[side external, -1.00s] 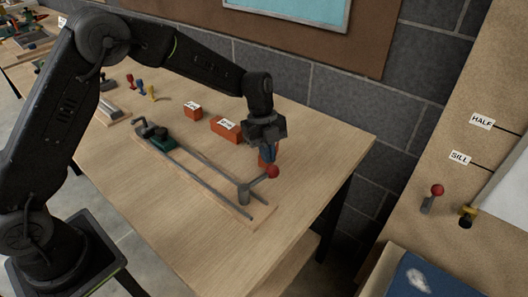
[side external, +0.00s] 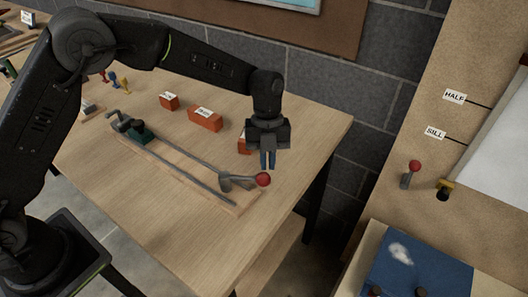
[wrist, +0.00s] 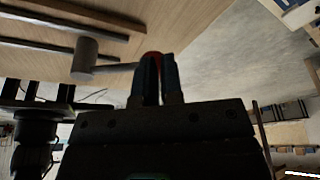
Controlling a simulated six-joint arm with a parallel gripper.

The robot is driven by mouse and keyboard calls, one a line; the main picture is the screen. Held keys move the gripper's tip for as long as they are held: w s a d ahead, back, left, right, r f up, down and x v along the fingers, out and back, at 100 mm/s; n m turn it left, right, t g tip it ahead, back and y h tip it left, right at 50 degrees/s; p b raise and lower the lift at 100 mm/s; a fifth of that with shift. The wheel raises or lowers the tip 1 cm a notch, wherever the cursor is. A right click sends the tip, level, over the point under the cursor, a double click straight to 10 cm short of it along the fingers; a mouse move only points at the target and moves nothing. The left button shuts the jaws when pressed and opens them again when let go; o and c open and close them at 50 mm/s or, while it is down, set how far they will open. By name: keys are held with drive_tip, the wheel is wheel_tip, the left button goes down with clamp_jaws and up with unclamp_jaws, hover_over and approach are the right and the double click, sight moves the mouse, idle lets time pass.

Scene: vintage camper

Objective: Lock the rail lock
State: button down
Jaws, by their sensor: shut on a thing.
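The rail lock is a grey post (side external: 226,182) with a lever arm ending in a red ball knob (side external: 263,180). It sits at the near end of two dark rails (side external: 175,172) on a wooden board. The lever points to the right, out past the board's side. My gripper (side external: 268,163) points down at the knob with its blue-grey fingers close together. In the wrist view, red shows between the fingertips (wrist: 153,58), which are shut on the knob and hide most of it. The grey post (wrist: 84,58) and lever stand to the left there.
A dark green carriage (side external: 140,134) sits at the rails' far end. Orange blocks (side external: 205,118) lie behind the rails, one partly hidden by my gripper. Another red-knobbed lever (side external: 413,168) is on the right panel. The tabletop in front of the rails is clear.

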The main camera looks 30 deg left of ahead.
drive_tip(key=shift+s+d+f, duration=0.1)
drive_tip(key=shift+s+d, duration=0.55)
drive_tip(key=shift+d, duration=0.05)
drive_tip(key=shift+s+d, duration=0.1)
drive_tip(key=w, duration=0.4)
drive_tip(key=shift+a+r, duration=0.35)
drive_tip(key=shift+a, duration=0.05)
drive_tip(key=d+v, duration=0.1)
drive_tip(key=v, duration=0.9)
drive_tip(key=shift+w+r, duration=0.15)
drive_tip(key=shift+w, duration=0.2)
